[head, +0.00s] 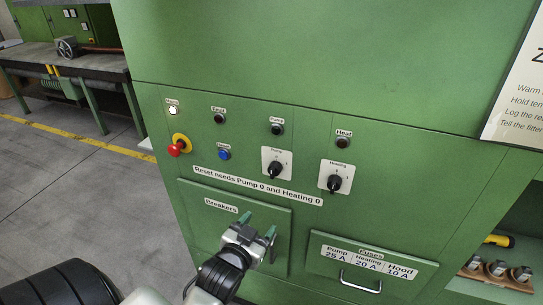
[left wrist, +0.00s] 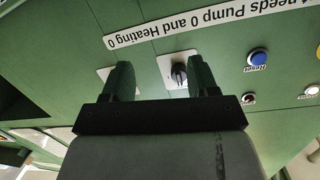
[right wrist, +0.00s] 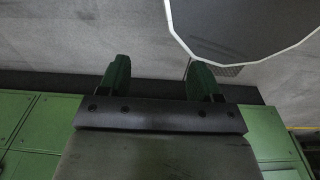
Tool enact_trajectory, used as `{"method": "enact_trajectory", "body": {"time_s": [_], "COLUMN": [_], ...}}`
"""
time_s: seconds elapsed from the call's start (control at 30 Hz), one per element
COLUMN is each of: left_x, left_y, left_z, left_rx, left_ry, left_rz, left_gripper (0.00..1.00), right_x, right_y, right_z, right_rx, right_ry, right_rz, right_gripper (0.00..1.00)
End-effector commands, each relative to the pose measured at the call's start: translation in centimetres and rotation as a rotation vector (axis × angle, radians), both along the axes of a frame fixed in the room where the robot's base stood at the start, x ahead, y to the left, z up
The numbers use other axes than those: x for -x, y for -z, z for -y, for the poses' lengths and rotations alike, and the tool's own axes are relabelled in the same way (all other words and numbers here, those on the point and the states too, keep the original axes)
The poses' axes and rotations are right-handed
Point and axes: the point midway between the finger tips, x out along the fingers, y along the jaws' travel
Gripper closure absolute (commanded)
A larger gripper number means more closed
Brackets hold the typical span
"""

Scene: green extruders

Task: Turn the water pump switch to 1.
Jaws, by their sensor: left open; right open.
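The water pump switch (head: 273,170) is a black rotary knob on a white plate labelled "Pump" on the green cabinet front. Its exact pointer position is too small to read. It also shows in the left wrist view (left wrist: 179,75), upside down, between the fingers and nearer the right one. My left gripper (head: 257,226) is open and empty, below the switch in the head view, in front of the breakers door and apart from the knob. My right gripper (right wrist: 160,68) is open and empty in the right wrist view, and out of the head view.
The similar heating switch (head: 334,184) is right of the pump switch. A blue reset button (head: 224,155) and red emergency button (head: 176,149) are to its left. The breakers door (head: 235,215) and fuses drawer (head: 395,270) with its handle are below. Open floor lies left.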

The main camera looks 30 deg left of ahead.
Motion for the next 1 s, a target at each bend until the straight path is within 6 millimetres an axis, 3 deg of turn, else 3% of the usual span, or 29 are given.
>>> {"method": "enact_trajectory", "body": {"time_s": [0.03,0.1,0.2,0.37,0.8,1.0], "left_x": [0.3,0.8,1.0,-0.5,-8.1,-9.3], "left_y": [-3.5,-6.1,-8.1,-8.7,-8.6,-8.4], "left_z": [-0.3,-0.6,-0.7,-1.1,-2.5,-2.7], "left_rx": [-0.013,-0.026,-0.037,-0.040,-0.038,-0.038], "left_ry": [-0.010,-0.017,-0.023,-0.025,-0.024,-0.024], "left_rz": [0.046,0.091,0.126,0.136,0.135,0.134], "left_gripper": [0.41,0.41,0.41,0.41,0.41,0.41], "right_x": [0.0,0.0,0.0,0.0,-0.1,-0.2], "right_y": [-1.1,-1.4,-1.7,-2.3,-4.8,-5.0], "right_z": [-0.2,-0.2,-0.3,-1.0,-0.4,-0.1], "right_rx": [-0.003,-0.003,-0.004,-0.014,-0.006,-0.002], "right_ry": [0.000,-0.001,-0.001,0.000,0.000,0.002], "right_rz": [0.000,0.000,0.000,0.001,0.003,0.004], "right_gripper": [0.36,0.36,0.36,0.36,0.36,0.36]}}
